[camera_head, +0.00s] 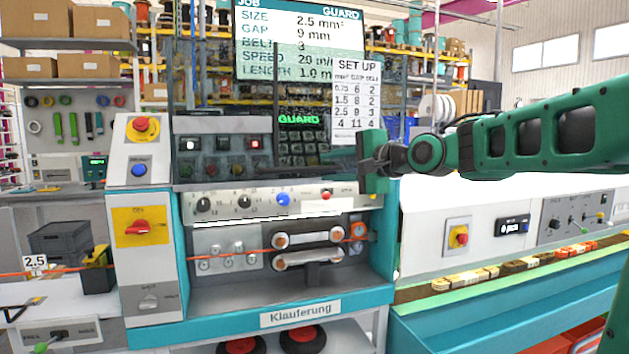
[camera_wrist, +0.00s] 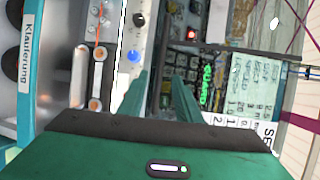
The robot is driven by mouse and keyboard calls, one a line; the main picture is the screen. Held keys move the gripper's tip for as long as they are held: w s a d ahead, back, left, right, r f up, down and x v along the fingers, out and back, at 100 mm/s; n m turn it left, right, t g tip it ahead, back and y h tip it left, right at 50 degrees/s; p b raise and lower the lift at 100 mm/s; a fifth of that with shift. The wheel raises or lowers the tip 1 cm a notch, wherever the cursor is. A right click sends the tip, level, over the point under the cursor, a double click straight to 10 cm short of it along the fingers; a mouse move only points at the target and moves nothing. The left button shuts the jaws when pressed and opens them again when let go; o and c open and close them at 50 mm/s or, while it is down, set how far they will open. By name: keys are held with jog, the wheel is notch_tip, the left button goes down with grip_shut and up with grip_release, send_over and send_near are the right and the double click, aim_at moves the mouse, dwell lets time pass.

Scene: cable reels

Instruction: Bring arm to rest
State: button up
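My green arm (camera_head: 555,135) reaches in from the right, roughly level, in the head view. My gripper (camera_head: 362,160) is in front of the cable machine's panel, near the lower left corner of the set-up sheet (camera_head: 356,100). In the wrist view my gripper (camera_wrist: 163,88) shows two green fingers with a gap between them. Nothing is between them, so it is open and empty. The wrist picture is turned sideways, with the "Klauferung" label (camera_wrist: 33,62) at its left.
The machine (camera_head: 240,310) has an emergency stop (camera_head: 141,128), knobs and two belt rollers (camera_head: 308,239) with an orange cable through them. A teal-edged bench (camera_head: 480,315) with a row of small blocks is at the right. Shelves with boxes (camera_head: 96,65) stand behind.

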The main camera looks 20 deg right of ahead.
jog(key=s+d+f+n+g+h, duration=0.1)
jog(key=s+d+f+g+h, duration=0.1)
jog(key=s+d+f, duration=0.4)
jog(key=s+d+f+n+g+h, duration=0.1)
jog(key=s+f+n+g+h, duration=0.2)
jog(key=f, duration=0.5)
jog(key=s+d+f+g+h, duration=0.1)
jog(key=s+d+f+g, duration=0.1)
jog(key=s+d+f, duration=0.35)
jog(key=s+f+n+g, duration=0.1)
jog(key=s+f+g, duration=0.1)
jog(key=s+f, duration=0.3)
jog(key=s+f+n+g, duration=0.1)
jog(key=s+f+g, duration=0.2)
jog(key=s, duration=0.9)
jog(key=s+f+n+g, duration=0.1)
jog(key=s+f+g, duration=0.2)
jog(key=s+f, duration=0.3)
jog(key=s+d, duration=0.1)
jog(key=s, duration=0.2)
jog(key=shift+s+f+n, duration=0.2)
jog(key=shift+f+n, duration=0.15)
jog(key=shift+n, duration=0.05)
jog(key=shift+w+a+f, duration=0.1)
jog(key=shift+w+f, duration=0.15)
jog(key=shift+w, duration=0.4)
